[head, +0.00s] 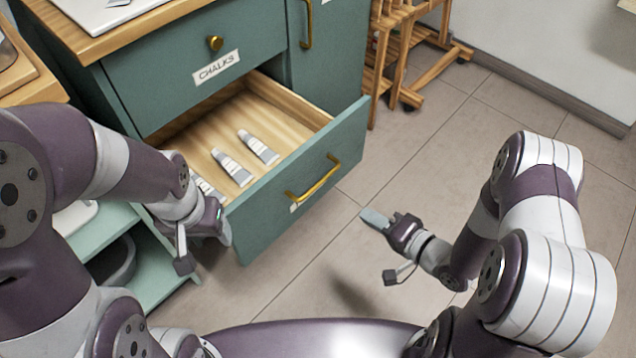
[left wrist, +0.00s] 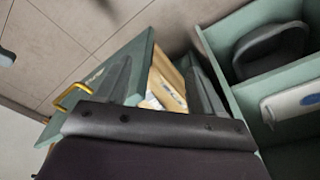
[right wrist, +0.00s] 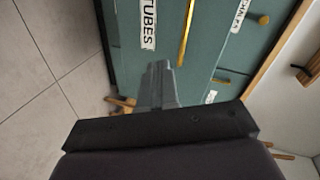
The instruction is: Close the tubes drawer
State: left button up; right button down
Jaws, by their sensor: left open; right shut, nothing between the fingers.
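The tubes drawer (head: 345,140) is pulled out from the green cabinet, and several grey-and-white tubes (head: 232,167) lie on its wooden floor. Its brass handle (head: 314,180) shows on the green front. My left gripper (head: 205,225) is open at the drawer's near left corner. In the left wrist view the wooden drawer side (left wrist: 168,82) shows between its fingers; contact cannot be told. My right gripper (head: 376,219) is shut and empty, out in front of the drawer front, apart from it.
The CHALKS drawer (head: 200,60) above is shut. A cabinet door (head: 328,45) is to its right. Open green shelves (head: 105,230) holding a dark bin (head: 112,262) stand at lower left. A wooden easel (head: 385,60) stands behind. The tiled floor (head: 440,150) to the right is clear.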

notch_tip(320, 180, up, 6)
jog(key=a+m+t+y, duration=0.1)
jog(key=m+t+y, duration=0.1)
jog(key=y, duration=0.1)
jog(key=b, duration=0.5)
send_near(307, 156)
jog(key=x, duration=0.6)
jog(key=shift+a+f, duration=0.1)
jog(key=shift+w+a, duration=0.2)
jog(key=shift+w, duration=0.1)
jog(key=shift+w+a, duration=0.35)
jog(key=shift+a, duration=0.05)
jog(key=b+x, duration=0.3)
jog(key=x, duration=2.5)
jog(key=shift+r, duration=0.35)
